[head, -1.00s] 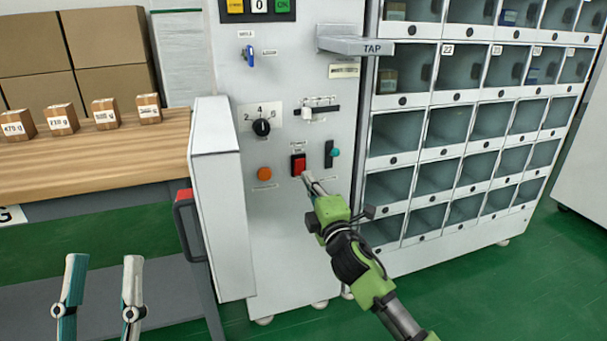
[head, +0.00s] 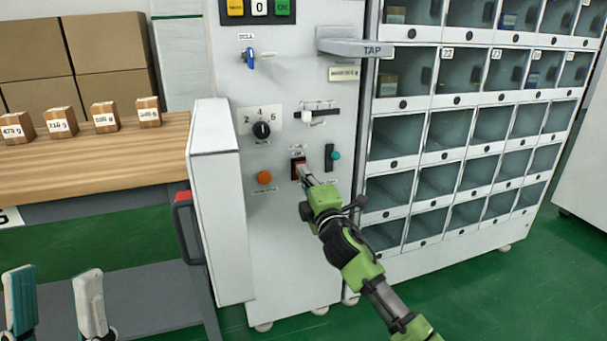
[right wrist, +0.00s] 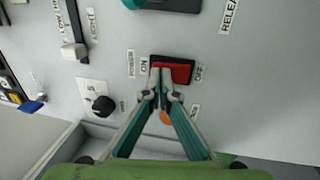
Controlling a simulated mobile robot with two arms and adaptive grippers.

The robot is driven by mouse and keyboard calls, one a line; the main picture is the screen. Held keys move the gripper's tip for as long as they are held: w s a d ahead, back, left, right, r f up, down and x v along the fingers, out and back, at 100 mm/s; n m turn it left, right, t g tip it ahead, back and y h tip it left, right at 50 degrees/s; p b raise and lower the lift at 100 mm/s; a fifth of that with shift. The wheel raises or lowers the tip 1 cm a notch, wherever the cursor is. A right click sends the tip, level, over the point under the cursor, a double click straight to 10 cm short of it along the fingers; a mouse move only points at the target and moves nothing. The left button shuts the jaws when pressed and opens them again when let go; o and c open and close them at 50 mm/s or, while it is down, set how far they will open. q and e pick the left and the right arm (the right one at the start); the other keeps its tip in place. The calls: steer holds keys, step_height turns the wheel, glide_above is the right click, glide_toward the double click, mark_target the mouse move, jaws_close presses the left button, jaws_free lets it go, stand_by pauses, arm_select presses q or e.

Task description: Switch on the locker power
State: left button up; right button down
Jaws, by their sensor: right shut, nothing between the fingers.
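The power switch is a red rocker in a black frame (head: 294,165) on the grey locker's front panel (head: 285,215). It also shows in the right wrist view (right wrist: 182,74), with small labels on both sides. My right gripper (head: 305,174) is shut and empty. Its fingertips are at the red rocker, and in the right wrist view (right wrist: 165,76) they overlap its edge; I cannot tell whether they press it. They hide part of the rocker in the head view. My left gripper (head: 55,288) is open and empty at the bottom left, far from the panel.
An orange button (head: 264,178), a black dial (head: 261,130), a slider (head: 308,116) and a teal-knobbed control (head: 336,155) surround the switch. A white box with a red-and-black handle (head: 216,180) juts out at left. Compartments (head: 445,180) fill the right.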

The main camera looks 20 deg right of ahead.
arm_select(q)
steer(key=w+d+f+g+y+p, duration=0.1)
steer(key=w+f+g+y+p, duration=0.2)
steer(key=w+f+g, duration=0.6)
step_height(320, 180, down, 5)
steer(key=w, duration=0.2)
steer(key=shift+w+d+r+p, duration=0.15)
steer(key=shift+w+p, duration=0.15)
arm_select(e)
steer(key=shift+w+r+g, duration=0.1)
steer(key=shift+w+g, duration=0.2)
steer(key=shift+g, duration=0.1)
